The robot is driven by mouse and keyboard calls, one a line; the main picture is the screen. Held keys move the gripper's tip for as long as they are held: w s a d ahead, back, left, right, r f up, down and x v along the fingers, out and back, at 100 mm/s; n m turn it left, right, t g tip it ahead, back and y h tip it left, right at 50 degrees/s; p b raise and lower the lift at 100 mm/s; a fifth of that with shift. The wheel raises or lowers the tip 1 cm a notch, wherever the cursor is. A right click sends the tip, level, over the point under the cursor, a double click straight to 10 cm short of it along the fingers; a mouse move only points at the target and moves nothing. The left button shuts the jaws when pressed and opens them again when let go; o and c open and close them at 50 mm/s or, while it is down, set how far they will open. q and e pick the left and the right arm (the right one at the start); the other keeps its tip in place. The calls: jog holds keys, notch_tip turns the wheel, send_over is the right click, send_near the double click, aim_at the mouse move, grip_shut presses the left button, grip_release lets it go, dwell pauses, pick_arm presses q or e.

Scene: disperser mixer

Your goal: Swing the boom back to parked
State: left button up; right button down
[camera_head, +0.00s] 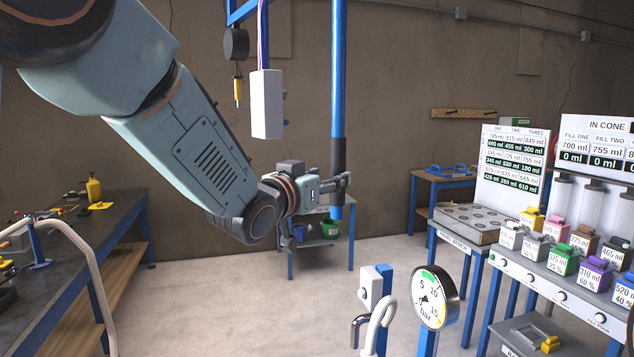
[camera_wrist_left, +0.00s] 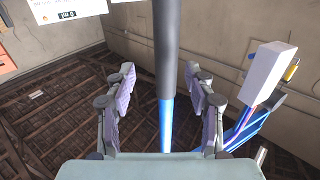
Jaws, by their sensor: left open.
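The boom's blue bar (camera_head: 240,12) shows at the top of the head view, cut off by the edge. A blue upright pole (camera_head: 338,70) with a dark sleeve (camera_head: 338,152) near its lower end is right of it; I cannot tell how they join. My left gripper (camera_head: 342,185) is open at the lower part of the pole. In the left wrist view the sleeve (camera_wrist_left: 163,45) and pole (camera_wrist_left: 166,125) run between the spread fingers (camera_wrist_left: 160,85), with a gap on both sides. My right gripper is not in view.
A white box (camera_head: 267,104) and a dark round weight (camera_head: 235,44) hang left of the pole. A dark bench (camera_head: 120,215) is left; a pressure gauge (camera_head: 435,298) stands in front. Tables with coloured containers (camera_head: 563,258) fill the right.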

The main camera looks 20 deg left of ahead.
pick_arm(q)
jog(key=v, duration=0.3)
jog(key=shift+s, duration=0.15)
jog(key=shift+c, duration=0.4)
